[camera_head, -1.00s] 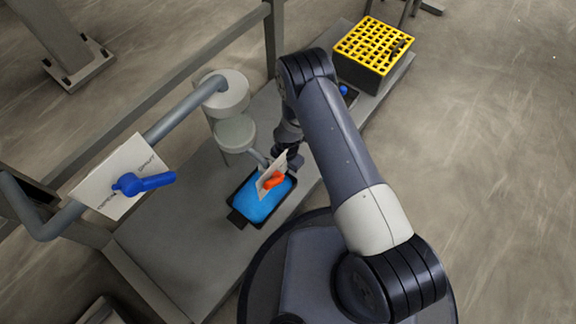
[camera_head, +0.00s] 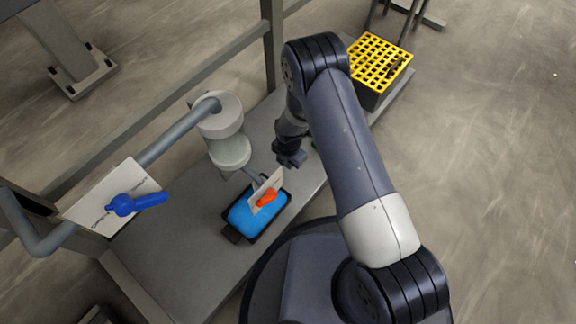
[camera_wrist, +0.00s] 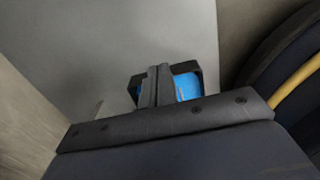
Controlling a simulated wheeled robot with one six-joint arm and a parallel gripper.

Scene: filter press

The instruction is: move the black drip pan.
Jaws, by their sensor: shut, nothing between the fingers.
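The black drip pan (camera_head: 276,221) sits on the grey bench below a small outlet pipe and holds blue liquid (camera_head: 245,215). A white plate with an orange-red handle (camera_head: 266,198) stands above the pan and hides part of it. My gripper (camera_head: 291,160) is shut and empty, above the bench just beyond the pan's far end, apart from it. In the wrist view my shut fingers (camera_wrist: 157,86) overlap the pan's dark rim (camera_wrist: 185,67) and blue liquid, hiding part of them.
A pipe with a blue lever (camera_head: 135,203) on a white plate runs at the left. A white cylindrical vessel (camera_head: 220,118) stands beside my gripper. A yellow-topped crate (camera_head: 378,62) is at the bench's far end. The near-left bench (camera_head: 165,245) is clear.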

